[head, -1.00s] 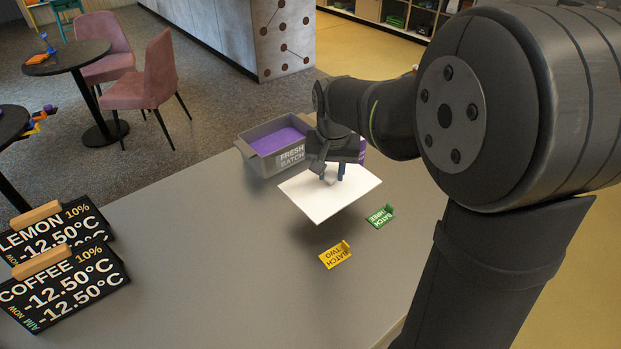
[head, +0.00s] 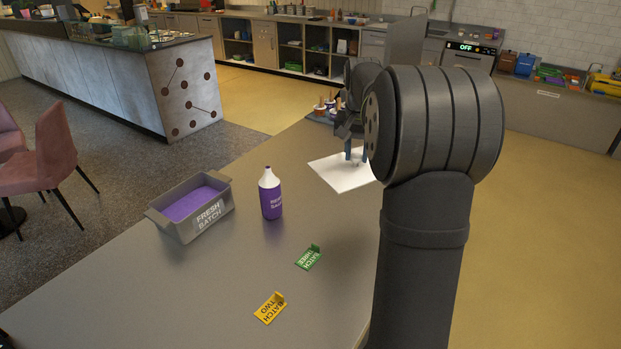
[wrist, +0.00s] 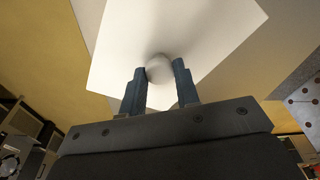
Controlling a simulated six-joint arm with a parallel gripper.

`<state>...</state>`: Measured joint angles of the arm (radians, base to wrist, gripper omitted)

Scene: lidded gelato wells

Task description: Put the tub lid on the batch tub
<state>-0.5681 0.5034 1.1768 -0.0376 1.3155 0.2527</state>
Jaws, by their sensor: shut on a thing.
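The batch tub (head: 160,222) is a grey box with a "FRESH BATCH" label. It stands open on the counter at the left in the head view, with purple gelato inside. The tub lid (head: 338,176) is a flat white panel, right of the tub and beyond the bottle. My gripper (head: 356,158) is shut on the lid's knob and holds the lid above the counter. In the wrist view the round knob (wrist: 159,68) sits between the blue fingers of my gripper (wrist: 160,82), with the white lid (wrist: 200,35) beyond. My arm hides the lid's right part in the head view.
A purple bottle with a white top (head: 270,195) stands between tub and lid. A green "BATCH THREE" sign (head: 308,257) and a yellow "BATCH TWO" sign (head: 270,308) are nearer. Several small cups (head: 326,107) stand behind the lid. The near-left counter is clear.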

